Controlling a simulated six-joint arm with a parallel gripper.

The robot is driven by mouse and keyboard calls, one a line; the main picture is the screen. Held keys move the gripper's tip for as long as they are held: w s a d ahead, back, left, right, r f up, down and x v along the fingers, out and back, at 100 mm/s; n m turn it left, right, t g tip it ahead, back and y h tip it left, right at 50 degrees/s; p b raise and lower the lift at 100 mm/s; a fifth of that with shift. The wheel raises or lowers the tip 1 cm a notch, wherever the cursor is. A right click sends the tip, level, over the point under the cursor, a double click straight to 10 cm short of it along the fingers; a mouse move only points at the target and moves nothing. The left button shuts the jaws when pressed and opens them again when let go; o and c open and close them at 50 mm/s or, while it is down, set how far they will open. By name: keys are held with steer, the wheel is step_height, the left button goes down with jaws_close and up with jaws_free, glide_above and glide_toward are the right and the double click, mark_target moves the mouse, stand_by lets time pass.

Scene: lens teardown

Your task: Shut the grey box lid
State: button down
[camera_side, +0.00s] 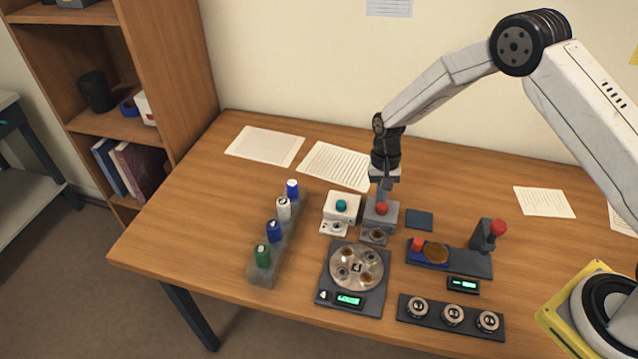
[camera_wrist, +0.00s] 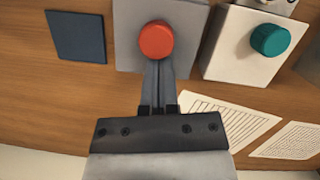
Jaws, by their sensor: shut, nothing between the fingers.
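The grey box (camera_side: 390,222) stands mid-table with a red knob (camera_side: 382,208) on it. In the wrist view the grey box (camera_wrist: 130,22) shows with its red knob (camera_wrist: 155,40) from above. I cannot tell how far its lid is open. My gripper (camera_side: 384,192) points down at the box's back side, close to the knob. In the wrist view my gripper (camera_wrist: 158,72) has its fingers together and empty, their tips at the knob's near edge. Whether they touch it is unclear.
A white box (camera_side: 343,209) with a teal knob stands left of the grey box. A dark blue pad (camera_side: 419,220) lies to its right. A rack with several bottles (camera_side: 262,268), a round turntable (camera_side: 357,266) and a red-knobbed lever (camera_side: 490,234) stand around. Papers lie behind.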

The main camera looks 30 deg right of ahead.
steer(key=shift+s+a, duration=0.25)
steer(key=shift+w, duration=0.1)
stand_by(0.3)
steer(key=shift+w+d, duration=0.55)
steer(key=shift+w, duration=0.25)
steer(key=shift+w+d, duration=0.5)
steer(key=shift+w, duration=0.3)
steer(key=v, duration=1)
steer(key=shift+w+r, duration=0.1)
